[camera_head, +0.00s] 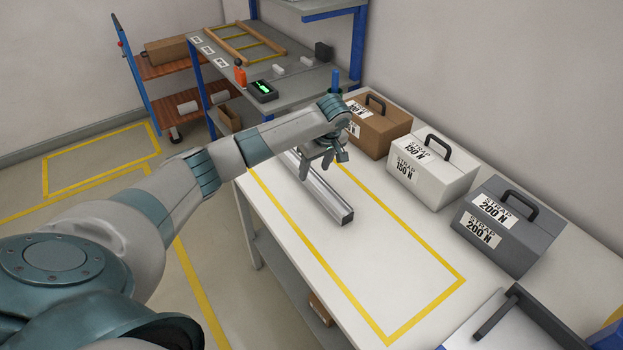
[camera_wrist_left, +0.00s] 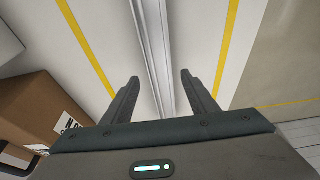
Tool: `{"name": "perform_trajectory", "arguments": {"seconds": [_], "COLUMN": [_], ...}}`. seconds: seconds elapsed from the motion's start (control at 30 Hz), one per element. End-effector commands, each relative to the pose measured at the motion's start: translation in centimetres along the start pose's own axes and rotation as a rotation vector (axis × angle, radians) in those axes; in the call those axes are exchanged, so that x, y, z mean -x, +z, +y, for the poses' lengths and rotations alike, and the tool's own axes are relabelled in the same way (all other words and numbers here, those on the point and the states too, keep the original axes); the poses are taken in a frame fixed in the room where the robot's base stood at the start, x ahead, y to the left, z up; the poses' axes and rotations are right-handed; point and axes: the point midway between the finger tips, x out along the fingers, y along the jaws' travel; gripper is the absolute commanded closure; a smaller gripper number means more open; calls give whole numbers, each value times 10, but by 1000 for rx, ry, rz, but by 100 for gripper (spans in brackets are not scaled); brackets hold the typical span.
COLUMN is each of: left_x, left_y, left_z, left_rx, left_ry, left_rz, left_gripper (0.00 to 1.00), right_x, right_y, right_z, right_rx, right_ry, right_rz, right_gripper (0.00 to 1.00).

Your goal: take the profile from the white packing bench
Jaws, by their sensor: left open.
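The profile (camera_head: 325,196) is a long silver bar lying on the white packing bench (camera_head: 400,304), inside a yellow taped outline. My left gripper (camera_head: 322,172) is above the profile's far part and hides some of it. In the left wrist view the profile (camera_wrist_left: 152,50) runs between the two open fingers of the left gripper (camera_wrist_left: 158,85). The fingers are apart from it on both sides. I cannot tell how high they are above the bench. My right gripper is not in view.
Brown (camera_head: 378,128), white (camera_head: 432,168) and grey (camera_head: 495,225) strap cases stand along the bench's wall side. A grey table (camera_head: 222,62) with a frame and small devices stands beyond the bench. The taped area nearer than the profile is clear.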

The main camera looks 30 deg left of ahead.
Motion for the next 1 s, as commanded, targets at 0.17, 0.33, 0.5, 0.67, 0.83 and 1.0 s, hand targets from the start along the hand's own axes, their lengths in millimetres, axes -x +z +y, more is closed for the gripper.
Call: {"name": "perform_trajectory", "arguments": {"seconds": [0.17, 0.33, 0.5, 0.67, 0.83, 1.0], "left_x": [-18, -38, -45, -45, -45, -45], "left_y": [-4, -3, -3, -3, -3, -3], "left_z": [-3, -2, -2, -2, -2, -2], "left_rx": [0, 0, 0, 0, 0, 0], "left_ry": [-5, -3, -1, 0, 0, 0], "left_rz": [0, 0, 0, 0, 1, 1], "left_gripper": [47, 47, 47, 47, 47, 71], "right_x": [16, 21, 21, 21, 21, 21], "right_y": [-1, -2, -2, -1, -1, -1], "right_z": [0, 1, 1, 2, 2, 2], "right_rx": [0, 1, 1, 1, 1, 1], "right_ry": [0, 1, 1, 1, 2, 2], "right_rz": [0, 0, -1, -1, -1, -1], "right_gripper": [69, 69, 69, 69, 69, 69]}}
